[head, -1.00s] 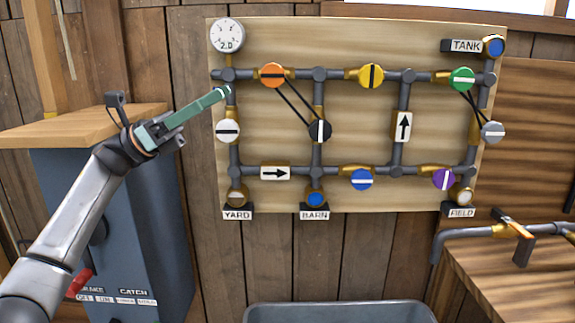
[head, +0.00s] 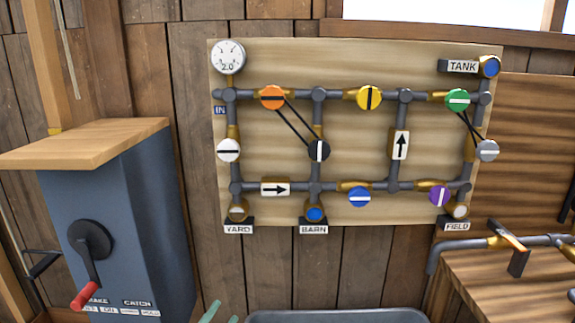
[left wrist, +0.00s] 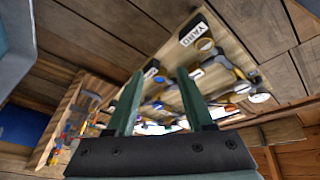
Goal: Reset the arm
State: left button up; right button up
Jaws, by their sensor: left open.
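My left gripper (head: 220,312) shows only as green fingertips at the bottom edge of the head view. In the left wrist view its two green fingers (left wrist: 158,105) are spread apart with nothing between them. The wooden pipe board (head: 360,125) hangs on the wall ahead, well above the gripper in the head view. The board also shows in the left wrist view, tilted, beyond the fingers. The rest of my left arm is out of the head view. My right gripper is not in view.
A blue-grey cabinet (head: 150,230) with a wooden top and a red-handled crank (head: 88,275) stands at left. A grey bin (head: 340,316) is at the bottom centre. A wooden bench (head: 515,280) with a pipe and valve is at right.

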pick_arm(q)
jog(key=s+a+f+n+g+y+p, duration=0.1)
jog(key=s+f+n+g, duration=0.3)
jog(key=s+f, duration=0.5)
jog(key=s+a+f+n+g+y+p, duration=0.1)
jog(key=s+f+n+g+y, duration=0.2)
jog(key=s+f, duration=0.7)
jog(key=s+n+g, duration=0.2)
jog(key=s+n, duration=0.2)
jog(key=s, duration=0.4)
jog(key=shift+a+n+y, duration=0.25)
jog(key=shift+n+y, duration=0.15)
jog(key=shift+s, duration=0.1)
